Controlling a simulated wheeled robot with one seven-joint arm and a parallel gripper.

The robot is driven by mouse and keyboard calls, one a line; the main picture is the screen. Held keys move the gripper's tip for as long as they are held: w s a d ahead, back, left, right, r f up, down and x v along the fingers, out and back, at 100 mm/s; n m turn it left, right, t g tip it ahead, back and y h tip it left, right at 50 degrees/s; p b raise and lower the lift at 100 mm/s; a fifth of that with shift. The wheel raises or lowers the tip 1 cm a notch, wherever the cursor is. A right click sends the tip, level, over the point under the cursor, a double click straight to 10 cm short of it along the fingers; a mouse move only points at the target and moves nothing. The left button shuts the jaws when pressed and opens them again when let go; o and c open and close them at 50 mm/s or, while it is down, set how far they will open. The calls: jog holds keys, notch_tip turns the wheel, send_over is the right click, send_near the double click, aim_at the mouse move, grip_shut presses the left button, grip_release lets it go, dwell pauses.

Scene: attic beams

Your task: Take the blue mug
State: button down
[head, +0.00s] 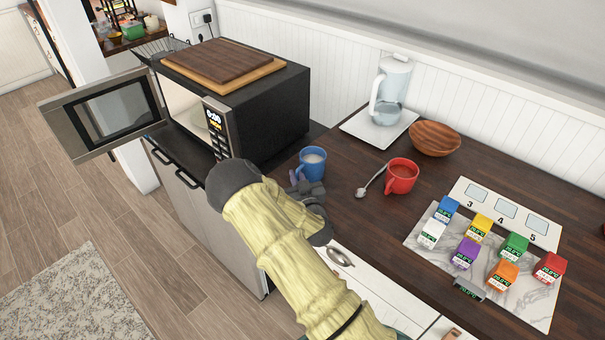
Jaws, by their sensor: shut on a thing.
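The microwave (262,113) stands left with its door (105,112) open. A red mug (401,176) and a spoon (371,181) lie close right of the blue mug. A kettle (391,88), a wooden bowl (434,138) and several small cartons on a marble board (533,300) are farther right.

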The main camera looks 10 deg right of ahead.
jog(key=shift+w+a+r, duration=0.1)
jog(key=shift+a+r, duration=0.1)
jog(key=shift+r, duration=0.45)
notch_tip(320, 180, up, 9)
jog(key=shift+f+b, duration=0.15)
jog(key=shift+b, duration=0.5)
jog(key=shift+f, duration=0.1)
